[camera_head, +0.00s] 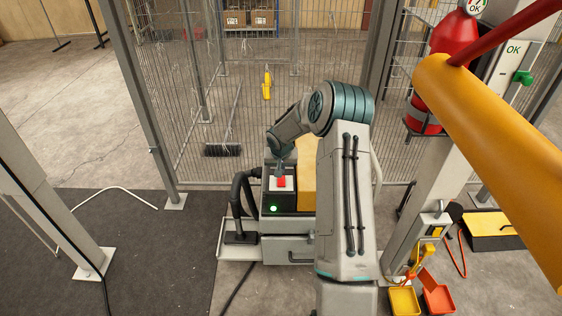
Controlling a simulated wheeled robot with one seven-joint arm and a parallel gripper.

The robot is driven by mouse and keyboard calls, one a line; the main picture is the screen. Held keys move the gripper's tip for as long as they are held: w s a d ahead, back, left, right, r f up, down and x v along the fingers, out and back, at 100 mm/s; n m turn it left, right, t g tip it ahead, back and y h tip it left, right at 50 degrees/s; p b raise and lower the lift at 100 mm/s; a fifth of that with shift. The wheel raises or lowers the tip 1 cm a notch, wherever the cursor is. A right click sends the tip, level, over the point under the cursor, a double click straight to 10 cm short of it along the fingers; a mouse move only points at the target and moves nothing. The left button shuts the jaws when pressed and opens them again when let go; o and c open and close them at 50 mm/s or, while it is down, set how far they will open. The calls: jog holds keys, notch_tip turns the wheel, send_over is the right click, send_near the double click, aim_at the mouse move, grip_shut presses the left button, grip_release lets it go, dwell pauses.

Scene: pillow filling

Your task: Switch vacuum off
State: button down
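The vacuum (287,247) is a grey unit with a black hose on its left side, standing in front of the wire mesh fence. On top is a dark control box with a white plate and a red switch (281,183). A green light (273,208) glows on the front of the box. My gripper (280,172) points down right at the red switch, small and partly blended with the arm; I cannot tell whether it touches the switch. Its fingers are too small to read as open or shut. My arm hides the vacuum's right side.
The mesh fence (215,110) and its posts stand behind. A thick yellow bar (490,160) crosses the right side near the camera. A grey post (425,220) stands right of my arm, with yellow and red dustpans (437,295) at its foot. Dark floor mat (160,270) lies clear at left.

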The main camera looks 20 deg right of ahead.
aim_at(280, 180)
jog(key=shift+s+x, duration=0.15)
jog(key=shift+x, duration=0.8)
jog(key=shift+s+x, duration=0.2)
jog(key=shift+x, duration=0.75)
jog(key=shift+a+f, duration=0.1)
jog(key=shift+a, duration=0.15)
